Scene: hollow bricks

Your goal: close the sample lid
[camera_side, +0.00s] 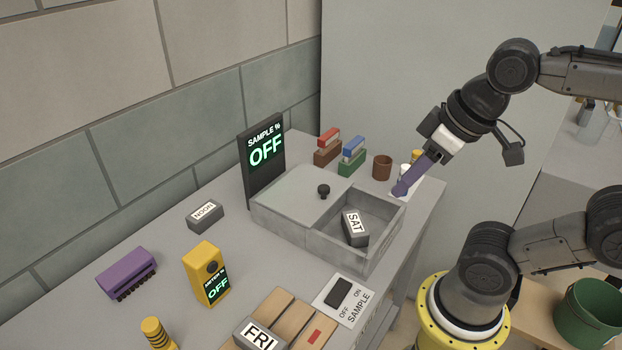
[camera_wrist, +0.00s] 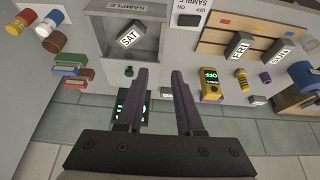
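The grey sample box (camera_side: 325,245) stands on the bench with its flat grey lid (camera_side: 295,190) over the left part. The lid has a black knob (camera_side: 323,190), which also shows in the wrist view (camera_wrist: 129,71). The right part of the box is uncovered, and a grey block marked SAT (camera_side: 354,228) lies inside; it also shows in the wrist view (camera_wrist: 130,38). My gripper (camera_side: 402,188) is above the bench, right of the box and apart from it. In the wrist view its purple fingers (camera_wrist: 165,72) are spread with nothing between them.
A black display (camera_side: 264,155) reading SAMPLE % OFF stands behind the lid. A SAMPLE switch (camera_side: 340,295) lies in front of the box. A yellow meter (camera_side: 206,273) and NOON block (camera_side: 205,215) stand left.

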